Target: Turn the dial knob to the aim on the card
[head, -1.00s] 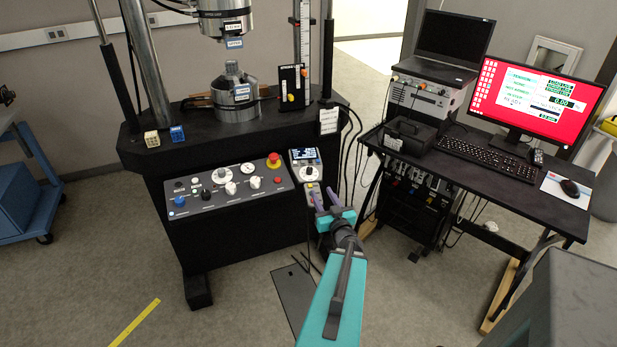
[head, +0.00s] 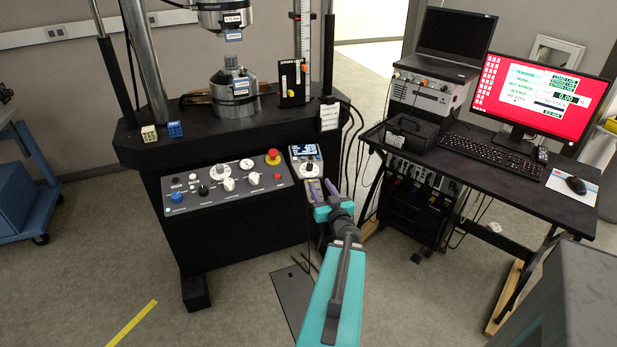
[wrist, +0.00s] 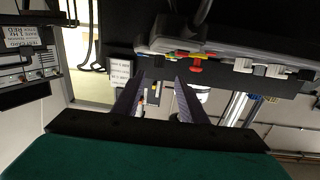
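A small control box (head: 306,158) with a lit display stands at the right end of the machine's front panel. Its round white dial knob (head: 307,170) is below the display; its pointer is too small to read. A white card (head: 329,116) with printed lines hangs above and right of it, and also shows in the wrist view (wrist: 120,72). Its text is too small to read. My gripper (head: 322,184) is open and empty, just below and right of the knob, apart from it as far as I can tell. In the wrist view the two fingers (wrist: 158,88) are spread.
The sloped front panel (head: 228,208) carries several knobs and a red emergency stop (head: 273,157), left of the gripper. Cables hang right of the card. A black desk (head: 500,190) with monitor (head: 535,97) and keyboard stands at right.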

